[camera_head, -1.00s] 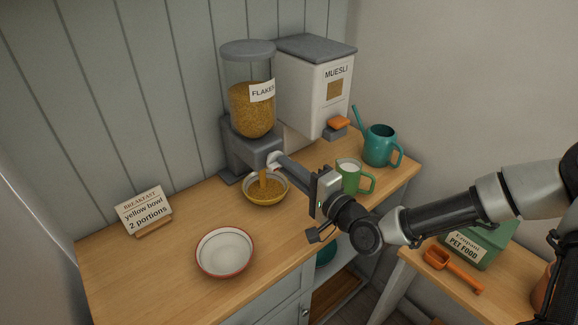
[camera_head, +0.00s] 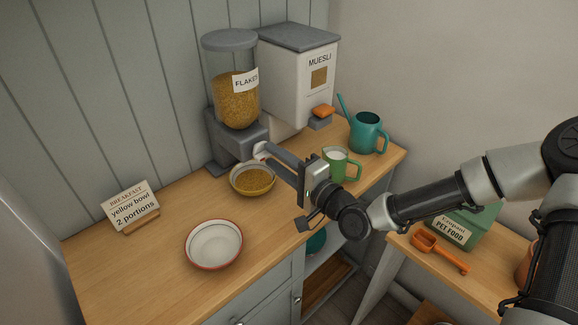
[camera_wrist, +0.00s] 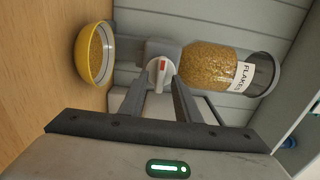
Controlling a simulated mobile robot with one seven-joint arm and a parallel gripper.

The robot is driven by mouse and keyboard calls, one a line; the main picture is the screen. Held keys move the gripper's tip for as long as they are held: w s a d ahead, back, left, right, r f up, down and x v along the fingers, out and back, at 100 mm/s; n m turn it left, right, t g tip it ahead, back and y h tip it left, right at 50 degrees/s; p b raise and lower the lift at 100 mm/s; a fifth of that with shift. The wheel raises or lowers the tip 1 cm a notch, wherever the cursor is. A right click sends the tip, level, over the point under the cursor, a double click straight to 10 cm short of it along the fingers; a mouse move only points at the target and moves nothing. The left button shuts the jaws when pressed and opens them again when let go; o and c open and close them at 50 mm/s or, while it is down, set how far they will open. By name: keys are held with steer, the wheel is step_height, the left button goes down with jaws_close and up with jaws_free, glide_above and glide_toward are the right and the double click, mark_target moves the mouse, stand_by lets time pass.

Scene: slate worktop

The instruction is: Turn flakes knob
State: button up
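The flakes dispenser (camera_head: 236,98) is a clear cylinder of golden flakes with a grey lid and base, labelled FLAKES. It also shows on its side in the wrist view (camera_wrist: 210,64). Its white round knob (camera_head: 260,150) faces my gripper; in the wrist view the knob (camera_wrist: 153,74) carries a red mark. My gripper (camera_head: 270,158) points at the knob, with its two fingers apart. In the wrist view its fingertips (camera_wrist: 160,82) stand on either side of the knob; I cannot tell whether they touch it. A yellow bowl (camera_head: 238,187) holding flakes stands below the spout.
A white red-rimmed bowl (camera_head: 214,243) and the breakfast card (camera_head: 131,206) saying yellow bowl, 2 portions, stand left. The muesli dispenser (camera_head: 297,85), green mug (camera_head: 342,165) and teal watering can (camera_head: 367,134) are close by on the right. The worktop's front left is clear.

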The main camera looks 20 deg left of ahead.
steer(key=p+v, duration=0.2)
steer(key=v, duration=1.5)
steer(key=shift+d, duration=0.1)
